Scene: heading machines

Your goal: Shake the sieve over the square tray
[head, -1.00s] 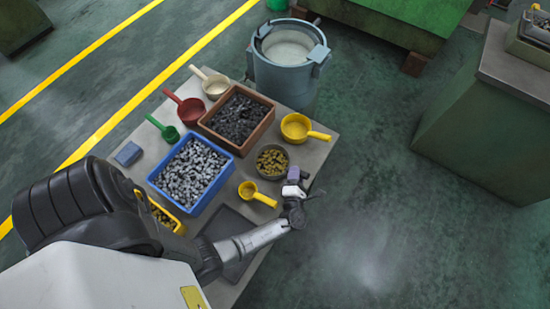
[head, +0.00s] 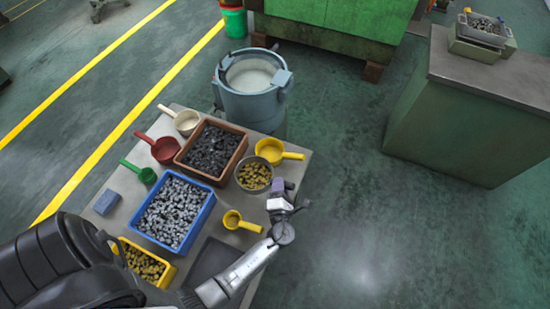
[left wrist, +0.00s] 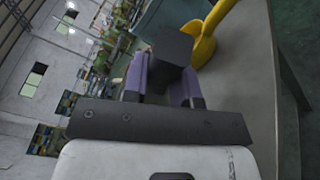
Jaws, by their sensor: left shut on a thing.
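The sieve (head: 254,177) is a round grey pan with brass-coloured pieces in it, by the right side of the table in the head view. My left gripper (head: 281,194) is beside it on the right, shut. In the left wrist view the purple fingers of my left gripper (left wrist: 165,88) close on a dark block (left wrist: 172,46), which looks like the sieve's handle. The sieve's pan is hidden there. The dark square tray (head: 213,257) lies flat at the near part of the table, partly behind my left arm. My right gripper is out of view.
A blue bin (head: 206,208) of grey parts and a brown bin (head: 240,146) of dark parts stand left of the sieve. A large yellow scoop (head: 270,151) and a small yellow scoop (head: 233,219) lie close by. A yellow bin (head: 164,280) stands left of the tray.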

